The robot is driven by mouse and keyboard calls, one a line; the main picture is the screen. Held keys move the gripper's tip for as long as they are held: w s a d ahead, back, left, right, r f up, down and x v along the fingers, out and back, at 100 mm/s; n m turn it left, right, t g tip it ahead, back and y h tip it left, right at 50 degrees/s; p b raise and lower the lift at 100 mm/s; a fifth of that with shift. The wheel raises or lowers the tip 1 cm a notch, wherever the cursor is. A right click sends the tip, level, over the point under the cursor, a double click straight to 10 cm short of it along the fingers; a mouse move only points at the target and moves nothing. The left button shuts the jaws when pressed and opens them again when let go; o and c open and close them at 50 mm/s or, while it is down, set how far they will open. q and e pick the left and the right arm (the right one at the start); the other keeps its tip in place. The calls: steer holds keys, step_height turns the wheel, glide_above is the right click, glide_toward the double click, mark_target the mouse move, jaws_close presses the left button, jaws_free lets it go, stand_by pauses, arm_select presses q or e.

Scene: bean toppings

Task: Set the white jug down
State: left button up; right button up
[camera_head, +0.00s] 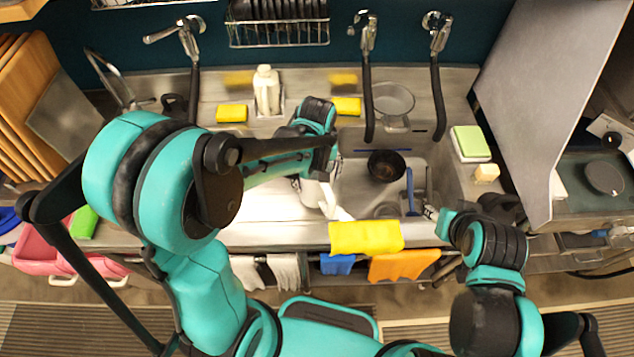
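A white shape that looks like the jug (318,196) shows just below my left wrist, at the left edge of the sink. It is mostly hidden by the wrist and blends with the bright counter. My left gripper (322,178) reaches over the counter and points down at this shape. Its fingers are hidden, so I cannot tell whether they are closed on it or whether the jug touches the counter. My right gripper (431,212) is at the sink's front right corner, small and partly hidden by its arm. I cannot make out its finger gap.
The sink (350,178) holds a dark round pot (386,166) and a blue-handled tool (410,190). A white bottle (267,92) stands behind, between yellow sponges (232,113). Yellow (365,237) and orange (403,264) cloths hang at the front edge. The left counter (262,212) has free room.

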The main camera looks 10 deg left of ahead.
arm_select(q)
steer(key=shift+w+f, duration=0.1)
steer(key=shift+f, duration=0.75)
steer(key=shift+f, duration=0.1)
steer(key=o, duration=1.7)
